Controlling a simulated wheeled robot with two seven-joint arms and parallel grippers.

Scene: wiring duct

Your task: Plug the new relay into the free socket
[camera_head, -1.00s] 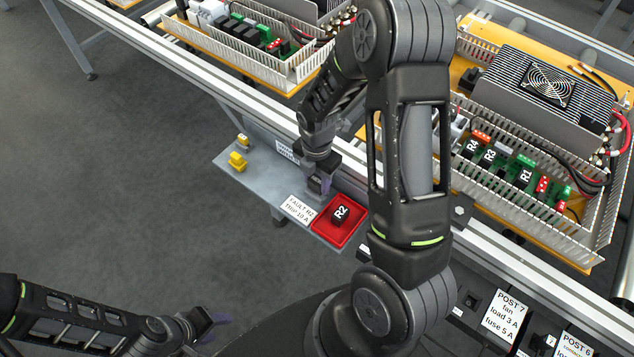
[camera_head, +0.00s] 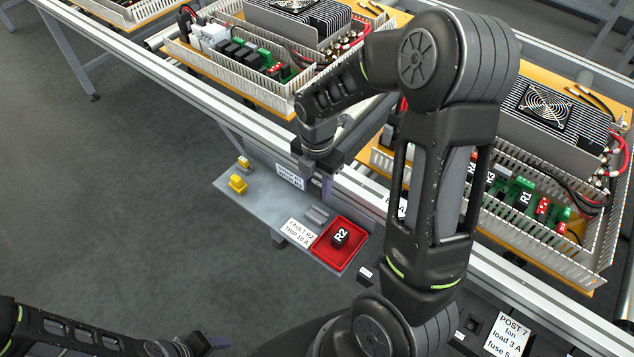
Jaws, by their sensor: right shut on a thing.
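My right gripper (camera_head: 319,178) is shut above the back edge of the grey shelf, by the table rail. What it holds is mostly hidden by the gripper and cannot be made out; no other loose relay shows on the shelf apart from R2. The black relay marked R2 (camera_head: 340,237) lies in the red tray (camera_head: 327,256). R4 is partly hidden by my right arm. My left gripper (camera_head: 212,342) is low at the bottom left, its jaw opening unclear.
The grey shelf (camera_head: 262,205) carries a yellow piece (camera_head: 237,184), a small grey holder (camera_head: 317,215) and a FAULT R2 card (camera_head: 298,233). White slotted duct walls (camera_head: 540,243) surround the right-hand board. Red and black cables and a fan-topped unit (camera_head: 545,105) stand near.

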